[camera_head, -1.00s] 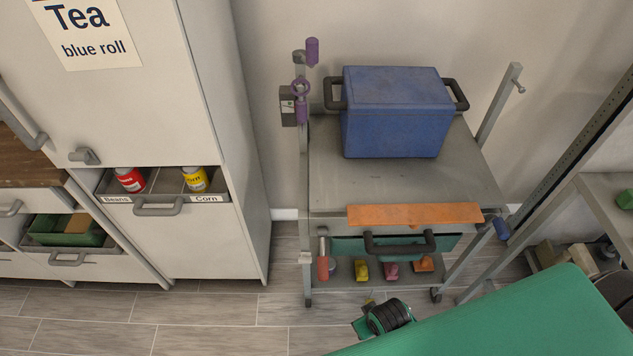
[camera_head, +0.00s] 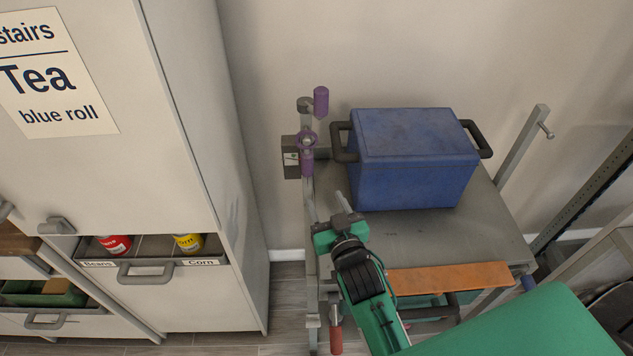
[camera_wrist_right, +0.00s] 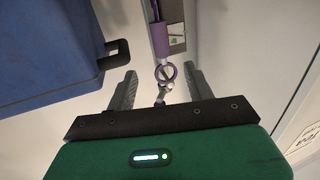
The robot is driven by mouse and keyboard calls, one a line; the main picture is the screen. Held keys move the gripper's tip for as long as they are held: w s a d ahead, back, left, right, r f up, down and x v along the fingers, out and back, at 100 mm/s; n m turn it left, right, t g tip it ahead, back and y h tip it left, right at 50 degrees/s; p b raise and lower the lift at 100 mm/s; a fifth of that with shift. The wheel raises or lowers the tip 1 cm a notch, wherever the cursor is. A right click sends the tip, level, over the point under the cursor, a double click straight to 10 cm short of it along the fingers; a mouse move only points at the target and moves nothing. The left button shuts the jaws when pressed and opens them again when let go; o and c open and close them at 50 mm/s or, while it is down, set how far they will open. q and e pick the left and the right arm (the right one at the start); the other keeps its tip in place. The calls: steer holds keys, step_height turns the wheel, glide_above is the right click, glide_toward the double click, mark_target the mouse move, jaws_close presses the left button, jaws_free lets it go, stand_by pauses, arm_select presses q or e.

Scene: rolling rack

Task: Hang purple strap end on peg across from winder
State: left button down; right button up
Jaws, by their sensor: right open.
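The purple strap end, a ring (camera_head: 306,140) with a purple sleeve below it, is at the rack's left post; it also shows in the right wrist view (camera_wrist_right: 167,75). A grey box with a label, apparently the winder (camera_head: 291,158), is beside it on that post. A peg (camera_head: 546,131) sticks out near the top of the right post. My right gripper (camera_head: 327,207) is open and empty, over the rack's left side, in front of and below the ring. In the wrist view the ring appears between the fingers, beyond them. My left gripper is not in view.
A blue cooler box (camera_head: 415,160) with dark handles stands on the rack's top shelf (camera_head: 480,225), between the posts. An orange board (camera_head: 450,278) lies along the front edge. A tall cabinet (camera_head: 180,130) is at left.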

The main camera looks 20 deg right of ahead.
mark_target(309, 164)
steer(key=w, duration=0.3)
steer(key=w+p, duration=0.1)
steer(key=w, duration=0.2)
steer(key=w+r+p, duration=0.1)
steer(key=w, duration=0.3)
steer(key=shift+d, duration=0.1)
steer(key=shift+w+f+p, duration=0.15)
steer(key=shift+w+p, duration=0.2)
steer(key=shift+w, duration=1.05)
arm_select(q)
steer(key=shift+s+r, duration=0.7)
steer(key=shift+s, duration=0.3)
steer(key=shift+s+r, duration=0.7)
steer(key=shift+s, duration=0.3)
arm_select(e)
steer(key=shift+w, duration=0.25)
steer(key=shift+c, duration=0.4)
